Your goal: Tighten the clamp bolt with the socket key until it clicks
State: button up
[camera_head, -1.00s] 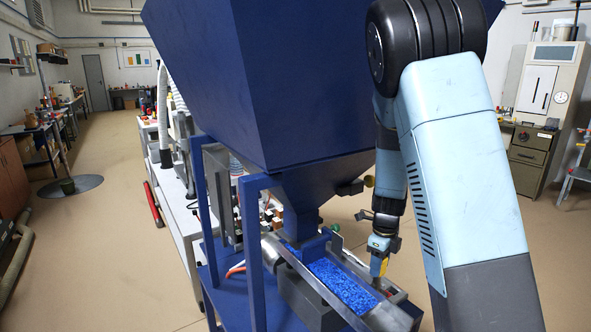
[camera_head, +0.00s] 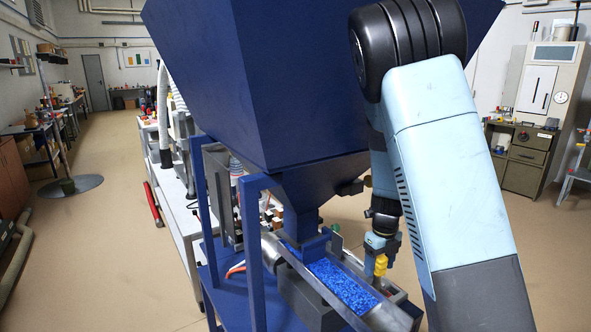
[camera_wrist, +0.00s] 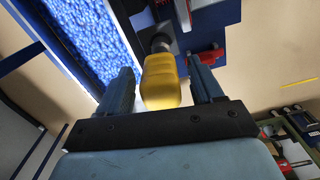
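The socket key (camera_wrist: 161,84) has a yellow handle and a dark shank that runs down to a dark fixture beside the blue-filled trough in the wrist view. In the head view, the yellow handle (camera_head: 380,265) stands about upright at the trough's right side. My gripper (camera_wrist: 160,65) is around the handle, one finger on each side. Narrow gaps show between handle and fingers, so it looks open. It also shows in the head view (camera_head: 381,256), above the trough's right edge. The clamp bolt is hidden under the key's end.
The trough (camera_head: 392,317) holds blue granules (camera_head: 342,285). A large dark blue hopper (camera_head: 290,80) hangs over it, close to my arm's left. Blue frame posts (camera_head: 255,250) stand at the left. Open floor (camera_head: 540,270) lies at the right.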

jog(key=shift+o, duration=0.4)
jog(key=shift+r, duration=0.1)
notch_tip(320, 180, up, 7)
jog(key=shift+f, duration=0.1)
jog(key=shift+s+r+n, duration=0.2)
jog(key=shift+r+n, duration=0.2)
jog(key=shift+r, duration=0.15)
jog(key=s+r+n+t, duration=0.2)
jog(key=s+r+n, duration=0.8)
jog(key=n, duration=0.5)
jog(key=s+r+n+t, duration=0.3)
jog(key=s+r+n, duration=0.7)
jog(key=s+n, duration=0.5)
jog(key=shift+a+t, duration=0.15)
jog(key=shift+t, duration=0.15)
